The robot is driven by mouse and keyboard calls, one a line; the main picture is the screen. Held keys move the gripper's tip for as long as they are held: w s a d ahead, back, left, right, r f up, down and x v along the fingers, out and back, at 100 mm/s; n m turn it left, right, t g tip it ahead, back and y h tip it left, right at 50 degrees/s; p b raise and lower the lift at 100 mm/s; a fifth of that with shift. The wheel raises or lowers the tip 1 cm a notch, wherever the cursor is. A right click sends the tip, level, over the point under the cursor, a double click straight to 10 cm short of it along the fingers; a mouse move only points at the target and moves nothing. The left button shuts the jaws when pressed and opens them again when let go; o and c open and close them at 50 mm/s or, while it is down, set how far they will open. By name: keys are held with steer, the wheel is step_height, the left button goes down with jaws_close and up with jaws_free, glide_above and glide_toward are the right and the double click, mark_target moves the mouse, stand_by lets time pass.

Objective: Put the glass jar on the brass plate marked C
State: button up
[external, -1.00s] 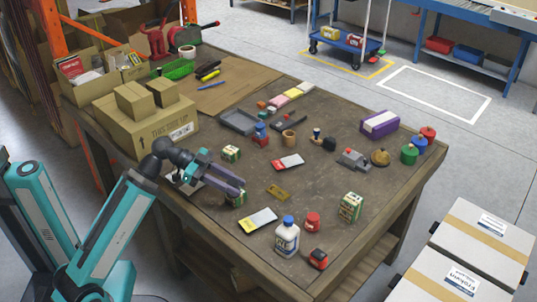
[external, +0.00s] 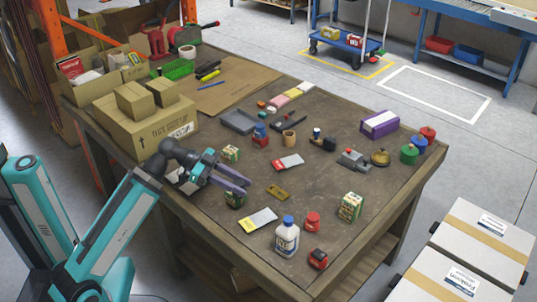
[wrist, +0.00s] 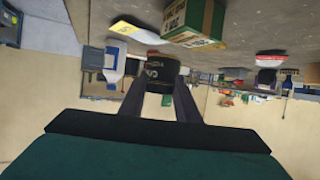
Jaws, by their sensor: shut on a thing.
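In the wrist view my gripper (wrist: 160,88) is shut on a dark, round jar-like thing (wrist: 158,72) with pale markings. Whether it is glass is not clear. The fingers mostly hide it in the external view. A small brass plate (external: 278,192) lies flat on the bench to the right of my gripper. Its letter is too small to read.
A yellow-and-white packet (external: 258,221), a white bottle with blue cap (external: 287,238) and a green carton (external: 350,207) stand or lie nearer the front. A red-and-white packet (external: 287,162) lies behind the plate. Cardboard boxes (external: 150,125) fill the left end.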

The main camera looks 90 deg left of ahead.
steer(key=w+p, duration=0.1)
steer(key=p, duration=0.1)
steer(key=w+a+p, duration=0.1)
steer(key=p, duration=0.2)
steer(key=w+a+p, duration=0.1)
steer(key=w+p, duration=0.1)
steer(key=shift+w, duration=0.1)
steer(key=w+p, duration=0.1)
steer(key=p, duration=0.4)
steer(key=w+a+p, duration=0.1)
steer(key=p, duration=0.5)
steer(key=shift+w+a, duration=0.15)
steer(key=shift+w, duration=0.2)
steer(key=p, duration=0.3)
steer(key=w+p, duration=0.1)
steer(key=p, duration=0.2)
steer(key=shift+a+f+p, duration=0.2)
steer(key=shift+p, duration=0.1)
steer(key=shift+w+f, duration=0.1)
steer(key=shift+w, duration=0.05)
steer(key=shift+w+a+f+p, duration=0.15)
steer(key=shift+w+a, duration=0.25)
steer(key=shift+w, duration=0.35)
steer(key=shift+w+a+f+p, duration=0.1)
steer(key=shift+w+a, duration=0.25)
steer(key=shift+w, duration=0.4)
steer(key=shift+w+a+f+p, duration=0.15)
steer(key=shift+w+a, duration=0.25)
steer(key=shift+w, duration=0.35)
